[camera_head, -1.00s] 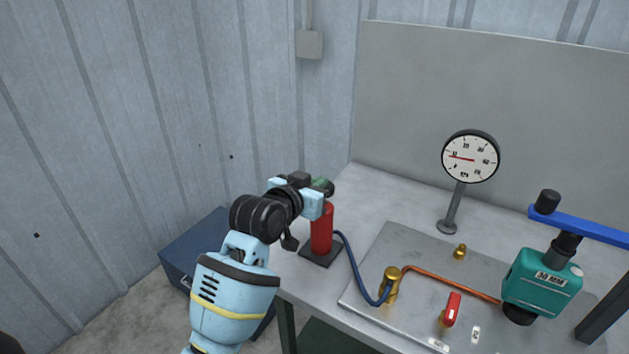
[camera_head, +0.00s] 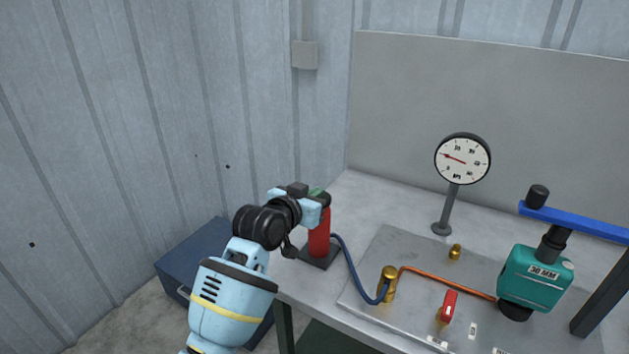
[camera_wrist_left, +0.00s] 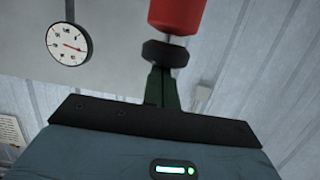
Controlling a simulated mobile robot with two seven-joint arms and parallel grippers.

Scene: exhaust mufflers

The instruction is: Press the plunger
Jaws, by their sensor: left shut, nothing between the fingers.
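The red pump cylinder (camera_head: 318,234) stands upright on a dark base plate at the table's left front edge. Its black plunger knob (camera_head: 324,199) sits just above the cylinder, and a short piece of rod shows between them in the left wrist view, where the knob (camera_wrist_left: 166,52) appears inverted below the red cylinder (camera_wrist_left: 177,16). My left gripper (camera_head: 317,193) is shut and empty, its dark green fingertips (camera_wrist_left: 161,72) against the knob's top, or very near it. The arm partly hides the pump in the head view. My right gripper is out of view.
A dial gauge (camera_head: 462,160) on a stand has its needle toward the left. A blue hose (camera_head: 351,262) runs from the pump to a brass fitting (camera_head: 388,284). A red-handled valve (camera_head: 448,305) and a teal unit (camera_head: 532,279) are to the right. A blue box (camera_head: 190,262) is on the floor.

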